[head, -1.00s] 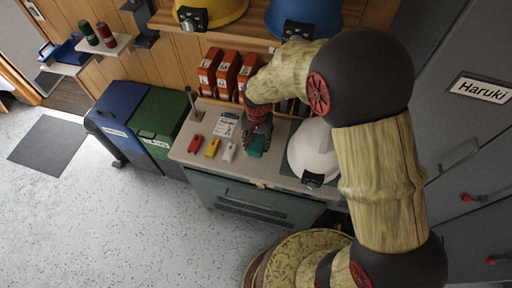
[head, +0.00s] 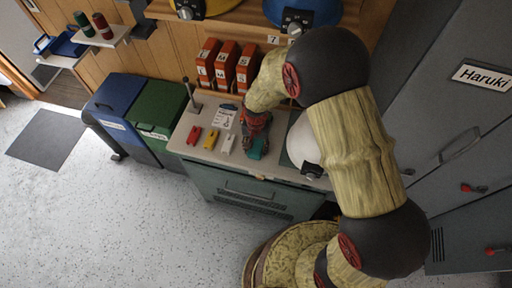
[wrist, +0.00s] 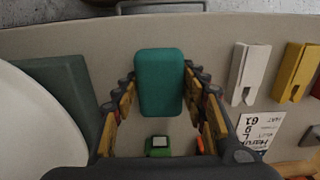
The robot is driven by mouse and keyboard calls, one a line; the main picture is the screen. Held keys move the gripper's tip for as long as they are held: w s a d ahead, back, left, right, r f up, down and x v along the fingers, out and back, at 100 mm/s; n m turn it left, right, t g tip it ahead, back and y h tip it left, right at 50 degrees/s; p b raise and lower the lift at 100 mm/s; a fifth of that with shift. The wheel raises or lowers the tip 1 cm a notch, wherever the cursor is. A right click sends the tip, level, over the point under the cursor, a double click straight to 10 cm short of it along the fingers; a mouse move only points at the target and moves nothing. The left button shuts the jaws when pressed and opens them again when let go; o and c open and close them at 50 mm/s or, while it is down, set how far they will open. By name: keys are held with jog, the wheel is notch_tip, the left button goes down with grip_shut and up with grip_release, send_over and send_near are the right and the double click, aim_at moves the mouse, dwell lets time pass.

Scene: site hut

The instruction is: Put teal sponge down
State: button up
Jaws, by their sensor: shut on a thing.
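The teal sponge (head: 257,149) is between the fingers of my gripper (head: 256,136) over the grey cabinet top. In the wrist view the sponge (wrist: 160,80) is an upright rounded block in the picture, with the fingers of my gripper (wrist: 160,98) closed along both sides of its lower half. I cannot tell whether its underside touches the top. The cabinet top (head: 203,112) has a front edge just beyond the sponge.
White (head: 227,144), yellow (head: 210,140) and red (head: 194,135) small items lie left of the sponge. A white helmet (head: 303,140) and dark green mat (wrist: 66,98) are on the other side. A small green device (wrist: 158,146) lies behind the sponge. Orange binders (head: 226,62) stand at the back.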

jog(key=o, duration=1.2)
jog(key=shift+f, duration=0.1)
notch_tip(320, 180, up, 13)
jog(key=p, duration=0.1)
notch_tip(320, 180, up, 16)
jog(key=n+t, duration=0.2)
jog(key=t, duration=0.1)
send_over(256, 147)
jog(key=s+d, duration=0.5)
jog(key=d, duration=0.2)
jog(key=s+d+r+t, duration=0.1)
jog(key=s+d+r, duration=0.1)
jog(key=s, duration=0.3)
jog(key=s+d+r+n, duration=0.1)
jog(key=s+d+r, duration=0.2)
jog(key=s+r, duration=0.1)
jog(key=s+d+r+n+t, duration=0.1)
jog(key=s+d+r, duration=0.1)
jog(key=s, duration=0.4)
jog(key=shift+d+r+t, duration=0.15)
jog(key=shift+r+t, duration=0.15)
jog(key=shift+r, duration=0.45)
